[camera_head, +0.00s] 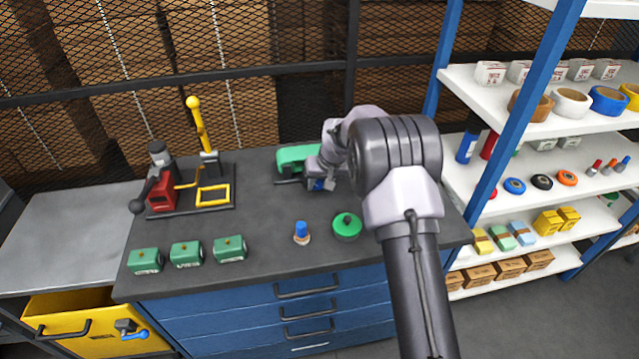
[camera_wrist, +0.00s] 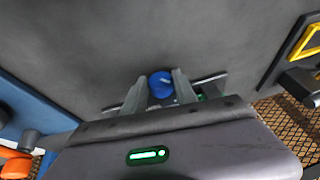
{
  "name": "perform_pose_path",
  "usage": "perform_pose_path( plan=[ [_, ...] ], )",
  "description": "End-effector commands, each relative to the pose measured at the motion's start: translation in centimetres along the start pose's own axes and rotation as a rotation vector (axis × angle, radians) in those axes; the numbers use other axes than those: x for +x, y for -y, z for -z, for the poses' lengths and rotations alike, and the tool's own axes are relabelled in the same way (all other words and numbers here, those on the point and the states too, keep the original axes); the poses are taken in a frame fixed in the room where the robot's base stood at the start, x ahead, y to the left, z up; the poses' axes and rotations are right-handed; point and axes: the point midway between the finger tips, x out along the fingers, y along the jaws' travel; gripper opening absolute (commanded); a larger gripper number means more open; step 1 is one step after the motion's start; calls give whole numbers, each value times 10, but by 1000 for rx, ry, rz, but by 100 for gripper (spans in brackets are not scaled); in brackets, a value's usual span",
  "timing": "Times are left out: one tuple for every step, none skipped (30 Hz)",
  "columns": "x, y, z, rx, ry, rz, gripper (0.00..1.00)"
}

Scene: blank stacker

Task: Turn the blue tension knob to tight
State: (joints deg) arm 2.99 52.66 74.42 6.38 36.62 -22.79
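The blue tension knob (camera_wrist: 160,84) is round and shows between the two fingers of my gripper (camera_wrist: 161,88) in the wrist view. The fingers lie against its left and right sides with no clear gap. In the head view my gripper (camera_head: 321,178) points down at the right end of a green tool (camera_head: 295,158) on the dark bench. A bit of blue (camera_head: 318,185) shows beneath it. The arm hides part of the tool. I cannot read the knob's setting or any marking.
A small blue-topped stamp-like object (camera_head: 301,231) and a round green object (camera_head: 347,226) stand in front of the tool. Several green blocks (camera_head: 187,253) line the bench front. A red press with a yellow lever (camera_head: 200,125) stands left. Shelves (camera_head: 480,80) are right.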

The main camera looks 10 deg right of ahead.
Motion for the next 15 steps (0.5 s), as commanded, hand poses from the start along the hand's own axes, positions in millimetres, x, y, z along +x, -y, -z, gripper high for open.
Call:
perform_pose_path(
  plan=[
    [0,0,0,0,0,0,0],
    [0,0,0,0,0,0,0],
    [0,0,0,2,0,2,0],
    [1,-1,-1,6,1,9,0],
    [3,-3,-2,14,1,23,0],
    [5,-4,-2,28,3,49,0],
    [5,-4,-3,35,3,68,0],
    [5,-4,-3,43,3,86,0],
    [4,-4,-2,49,1,105,0],
    [3,-4,-2,50,1,115,0],
    [2,-3,-1,53,1,121,0],
    [1,-3,-1,52,1,124,0],
    [1,-2,-1,51,1,123,0],
    [0,-2,-1,51,1,123,0],
    [0,-2,-1,51,1,123,0]
  ],
)
